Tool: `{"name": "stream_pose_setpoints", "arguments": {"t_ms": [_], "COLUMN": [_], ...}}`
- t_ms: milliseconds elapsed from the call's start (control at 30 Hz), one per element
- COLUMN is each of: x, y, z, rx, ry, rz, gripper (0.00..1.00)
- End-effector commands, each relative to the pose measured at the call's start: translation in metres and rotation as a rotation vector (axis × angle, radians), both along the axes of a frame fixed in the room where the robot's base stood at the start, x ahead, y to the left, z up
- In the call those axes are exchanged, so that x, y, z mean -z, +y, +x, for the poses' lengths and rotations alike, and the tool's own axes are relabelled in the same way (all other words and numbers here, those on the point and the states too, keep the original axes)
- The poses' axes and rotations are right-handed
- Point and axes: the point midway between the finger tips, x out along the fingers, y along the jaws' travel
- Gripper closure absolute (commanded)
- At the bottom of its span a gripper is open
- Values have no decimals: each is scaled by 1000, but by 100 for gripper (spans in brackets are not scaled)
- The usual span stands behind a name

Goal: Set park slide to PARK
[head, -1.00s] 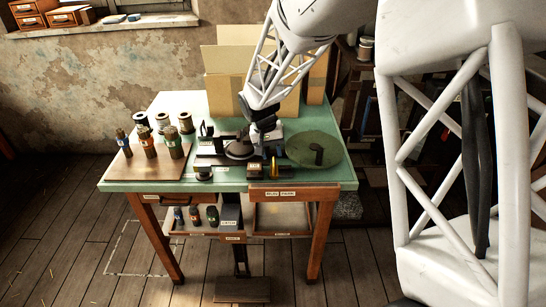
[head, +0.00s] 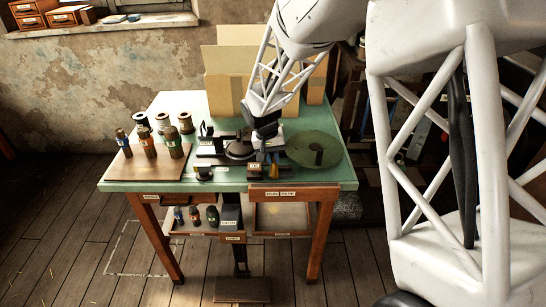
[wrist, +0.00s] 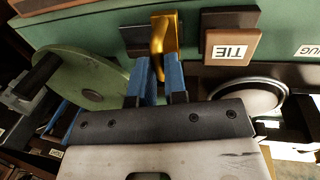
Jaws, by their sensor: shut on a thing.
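The park slide's brass handle (head: 273,171) stands at the front edge of the green table, above a label reading RUN PARK (head: 280,194). In the wrist view the brass handle (wrist: 163,40) rises from a dark base (wrist: 136,40). My gripper (head: 266,157) is down at the handle. In the wrist view its blue fingers (wrist: 161,75) are shut on the handle's lower end. The fingertips partly hide where they touch. I cannot tell from these views whether the slide sits at RUN or PARK.
A round green disc (head: 315,149) lies right of the gripper, a dark press assembly (head: 238,148) to its left. A wooden block tagged TIE (wrist: 232,47) is beside the handle in the wrist view. Bottles (head: 175,141) and spools (head: 185,122) stand at the left. Cartons (head: 225,95) stand behind.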

Motion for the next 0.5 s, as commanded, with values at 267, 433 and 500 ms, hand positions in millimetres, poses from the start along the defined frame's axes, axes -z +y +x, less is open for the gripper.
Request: {"name": "stream_pose_setpoints", "arguments": {"t_ms": [267,433,500], "x": [0,0,0], "y": [-7,-25,-32], "z": [0,0,0], "rx": [1,2,1], "ry": [0,0,0], "rz": [0,0,0], "gripper": [100,100,100]}}
